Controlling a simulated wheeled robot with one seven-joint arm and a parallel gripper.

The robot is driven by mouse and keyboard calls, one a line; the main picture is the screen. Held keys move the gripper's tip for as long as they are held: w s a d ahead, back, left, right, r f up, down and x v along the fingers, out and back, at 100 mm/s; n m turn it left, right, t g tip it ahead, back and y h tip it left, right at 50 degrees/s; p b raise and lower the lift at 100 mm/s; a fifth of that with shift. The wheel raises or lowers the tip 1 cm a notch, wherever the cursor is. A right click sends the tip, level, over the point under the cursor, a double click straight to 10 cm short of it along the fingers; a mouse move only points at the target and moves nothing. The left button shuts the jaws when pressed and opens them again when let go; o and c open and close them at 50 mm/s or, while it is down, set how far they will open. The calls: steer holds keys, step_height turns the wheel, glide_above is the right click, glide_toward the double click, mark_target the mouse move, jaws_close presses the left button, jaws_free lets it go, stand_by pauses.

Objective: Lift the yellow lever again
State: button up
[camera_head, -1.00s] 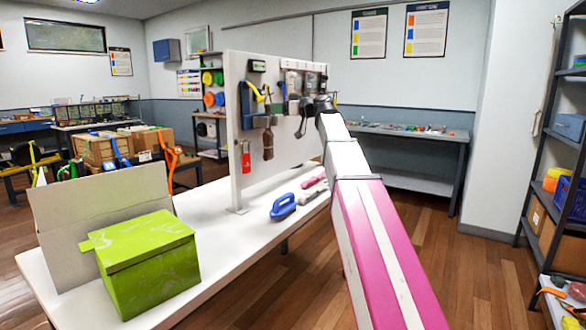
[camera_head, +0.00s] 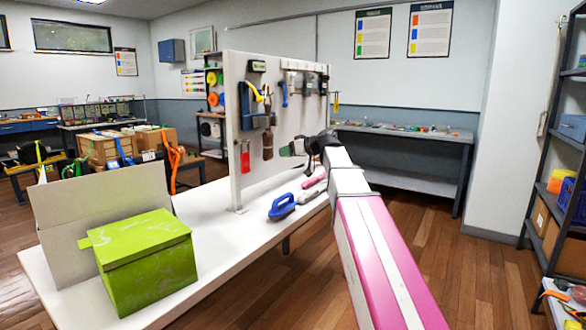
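A small yellow lever (camera_head: 255,91) shows on the left part of the white upright panel (camera_head: 237,180), tilted, at the dark blue fitting mounted there. My gripper (camera_head: 290,150) is at the end of my pink and white arm, in front of the panel. It is right of and lower than the yellow lever and apart from it. The fingers are small and seen from behind the wrist, so I cannot tell if they are open or shut.
A red tag (camera_head: 245,158) and a brown-handled brush (camera_head: 267,146) hang below the lever. A blue-handled tool (camera_head: 282,207) and pink items lie on the white table (camera_head: 225,255). A green box (camera_head: 148,262) stands at the front left. A dark shelf (camera_head: 548,180) is at right.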

steer(key=shift+m+g+h, duration=0.3)
steer(key=shift+m+h, duration=0.2)
steer(key=shift+h, duration=0.1)
steer(key=shift+s+d+f, duration=0.2)
steer(key=shift+d+f, duration=0.05)
steer(key=shift+f, duration=0.65)
steer(key=shift+s+d+f, duration=0.2)
steer(key=shift+f, duration=0.75)
steer(key=shift+s+d+f, duration=0.2)
steer(key=shift+d+f, duration=0.05)
steer(key=shift+f, duration=0.65)
steer(key=shift+o, duration=0.9)
steer(key=n+t+y, duration=0.2)
steer(key=n+y, duration=0.1)
steer(key=y, duration=0.2)
glide_toward(258, 96)
steer(key=x, duration=1)
steer(key=shift+w+f, duration=0.2)
steer(key=shift+w, duration=0.1)
steer(key=shift+c, duration=0.3)
jaws_close()
